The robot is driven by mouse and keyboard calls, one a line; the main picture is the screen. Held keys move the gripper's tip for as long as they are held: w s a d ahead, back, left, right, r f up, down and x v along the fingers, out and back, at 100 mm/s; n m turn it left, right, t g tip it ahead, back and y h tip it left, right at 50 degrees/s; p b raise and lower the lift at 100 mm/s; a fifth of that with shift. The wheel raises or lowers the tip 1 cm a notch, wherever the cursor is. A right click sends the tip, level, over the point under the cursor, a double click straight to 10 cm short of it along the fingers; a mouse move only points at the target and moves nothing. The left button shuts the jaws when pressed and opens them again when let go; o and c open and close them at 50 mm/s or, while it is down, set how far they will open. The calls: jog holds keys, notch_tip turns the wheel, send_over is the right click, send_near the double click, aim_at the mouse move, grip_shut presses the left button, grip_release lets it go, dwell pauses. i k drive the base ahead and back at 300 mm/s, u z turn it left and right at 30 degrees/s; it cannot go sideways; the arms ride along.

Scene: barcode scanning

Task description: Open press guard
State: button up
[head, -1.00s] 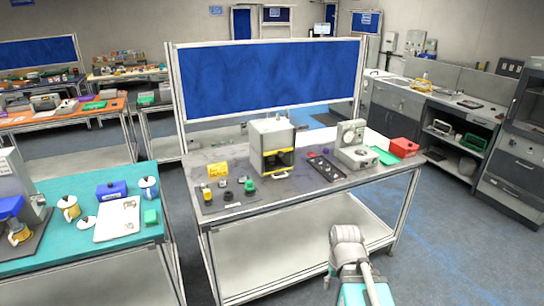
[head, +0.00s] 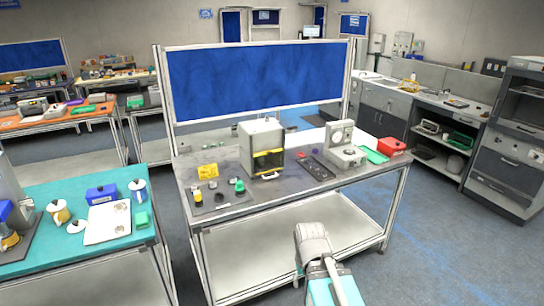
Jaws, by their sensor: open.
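The press (head: 247,140) is a beige box standing on the grey-topped workbench in the middle of the head view. Its front has a dark, window-like guard (head: 268,160) with a yellow band; a pale handle (head: 266,176) sits low at the front. The guard appears lowered over the front, but it is too small to be certain. My arm, with a grey joint and a teal link, shows at the bottom, in front of the bench and well short of the press. My gripper's fingers cannot be made out.
The workbench (head: 235,212) also carries a yellow item (head: 208,171), small parts left of the press, a dark tray (head: 317,168), a grey device with a dial (head: 342,150) and a red box (head: 391,147). A teal table (head: 75,262) stands left. Floor at right is clear.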

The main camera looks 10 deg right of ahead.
aim_at(270, 154)
jog(key=u, duration=0.05)
jog(key=i, duration=1)
jog(key=z, duration=0.05)
